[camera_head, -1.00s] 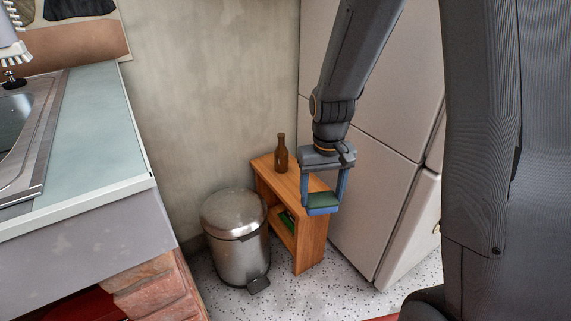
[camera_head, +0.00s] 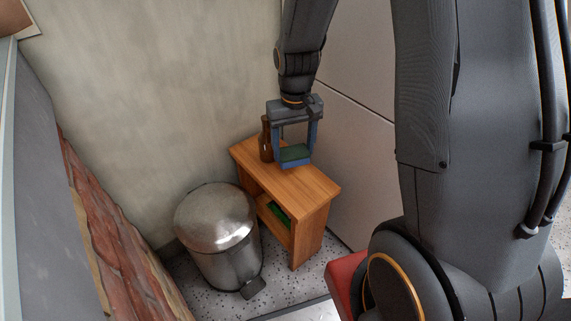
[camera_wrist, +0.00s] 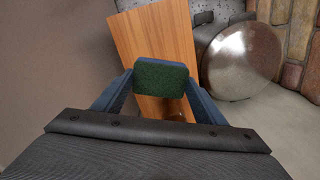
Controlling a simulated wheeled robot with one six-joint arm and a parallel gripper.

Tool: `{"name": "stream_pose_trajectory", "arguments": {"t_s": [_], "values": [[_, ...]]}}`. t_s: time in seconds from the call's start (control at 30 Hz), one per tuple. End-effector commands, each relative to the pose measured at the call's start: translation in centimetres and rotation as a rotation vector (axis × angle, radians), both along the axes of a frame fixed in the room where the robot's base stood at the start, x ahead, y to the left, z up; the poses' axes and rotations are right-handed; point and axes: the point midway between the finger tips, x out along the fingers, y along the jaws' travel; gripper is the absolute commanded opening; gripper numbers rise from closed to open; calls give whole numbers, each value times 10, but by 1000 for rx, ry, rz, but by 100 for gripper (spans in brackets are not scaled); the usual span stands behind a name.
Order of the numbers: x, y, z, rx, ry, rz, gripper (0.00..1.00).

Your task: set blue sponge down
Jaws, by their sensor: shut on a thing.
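My gripper (camera_head: 295,156) is shut on the blue sponge (camera_head: 295,162), which has a green scouring top and a blue lower part. The sponge also shows in the wrist view (camera_wrist: 160,78), its green face towards the camera, held between both fingers. In the head view it appears over the top of the small wooden shelf unit (camera_head: 312,184), just right of the brown bottle (camera_head: 266,140). I cannot tell whether its underside touches the wood. The bottle is partly hidden behind the gripper.
A metal pedal bin (camera_head: 217,235) stands left of the shelf unit. A green item (camera_head: 280,213) lies on the lower shelf. The wall is behind, and a pale fridge (camera_head: 350,140) is to the right. The front part of the shelf top is clear.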

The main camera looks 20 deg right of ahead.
Motion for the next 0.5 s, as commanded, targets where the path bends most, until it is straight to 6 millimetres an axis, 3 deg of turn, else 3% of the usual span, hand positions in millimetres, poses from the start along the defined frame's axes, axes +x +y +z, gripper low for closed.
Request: {"name": "stream_pose_trajectory", "arguments": {"t_s": [0.1, 0.37, 0.5], "values": [[-1, -1, -24, 0, 4, -2, 44], [0, 0, -44, 0, 1, -1, 44], [-1, 1, -63, 0, 3, 1, 44]]}}
